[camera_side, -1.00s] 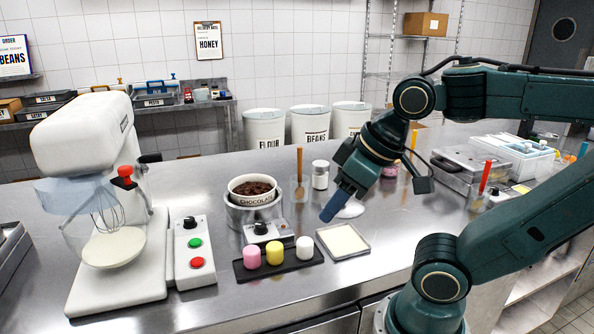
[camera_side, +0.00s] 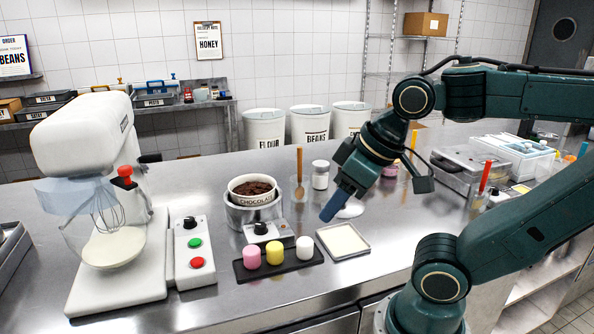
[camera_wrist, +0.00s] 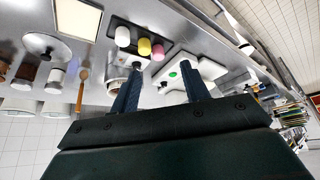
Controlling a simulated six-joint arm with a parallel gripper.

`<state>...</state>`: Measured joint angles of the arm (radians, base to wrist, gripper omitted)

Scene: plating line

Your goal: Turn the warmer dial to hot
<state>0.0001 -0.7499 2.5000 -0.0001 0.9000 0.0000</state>
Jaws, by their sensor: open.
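The warmer (camera_side: 238,214) is a round metal unit holding a white bowl labelled CHOCOLATE (camera_side: 254,198), with dark chunks inside. Its control box has a black dial (camera_side: 261,228) on top, facing the front. The dial's setting is too small to read. My gripper (camera_side: 330,214) is to the right of the dial, above the counter, apart from it and pointing down-left.
A black tray (camera_side: 242,276) with pink, yellow and white cylinders lies in front of the warmer. A shallow square tray (camera_side: 362,252) is at its right. A wooden spoon (camera_side: 299,165) and a white jar (camera_side: 320,175) stand behind. A mixer (camera_side: 85,140) with a button panel (camera_side: 195,277) stands left.

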